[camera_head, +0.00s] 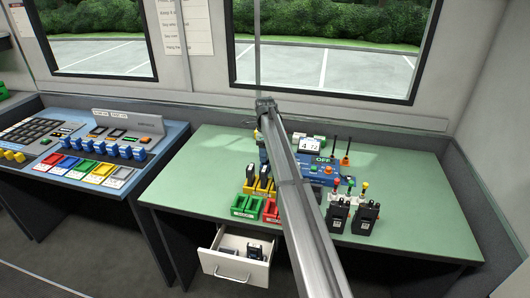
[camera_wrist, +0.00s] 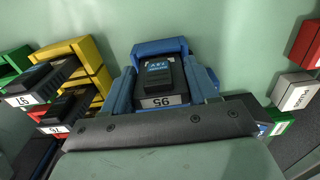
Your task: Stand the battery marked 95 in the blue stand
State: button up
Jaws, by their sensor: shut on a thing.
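In the wrist view, the battery marked 95 (camera_wrist: 157,75) is a dark block with a blue label on top and a white number tag that reads upside down. The blue stand (camera_wrist: 158,46) shows behind it, with blue pieces along both its sides. My gripper (camera_wrist: 160,92) is shut on the battery, which lines up with the stand. I cannot tell the finger pads clearly from the stand's side walls, nor whether the battery's base touches the stand. In the head view my arm hides the gripper, the battery and the stand.
Yellow stands (camera_wrist: 75,55) with dark batteries (camera_wrist: 42,84) are close at the left. Green and red stands (camera_head: 245,206) sit near the table's front. Two black handsets (camera_head: 366,217) and a blue panel (camera_head: 318,171) stand right of my arm. A drawer (camera_head: 233,266) is open below.

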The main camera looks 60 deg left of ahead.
jog(key=o, duration=1.2)
jog(key=shift+o, duration=0.3)
jog(key=shift+o, duration=0.7)
jog(key=shift+r, duration=0.1)
jog(key=shift+r, duration=3.4)
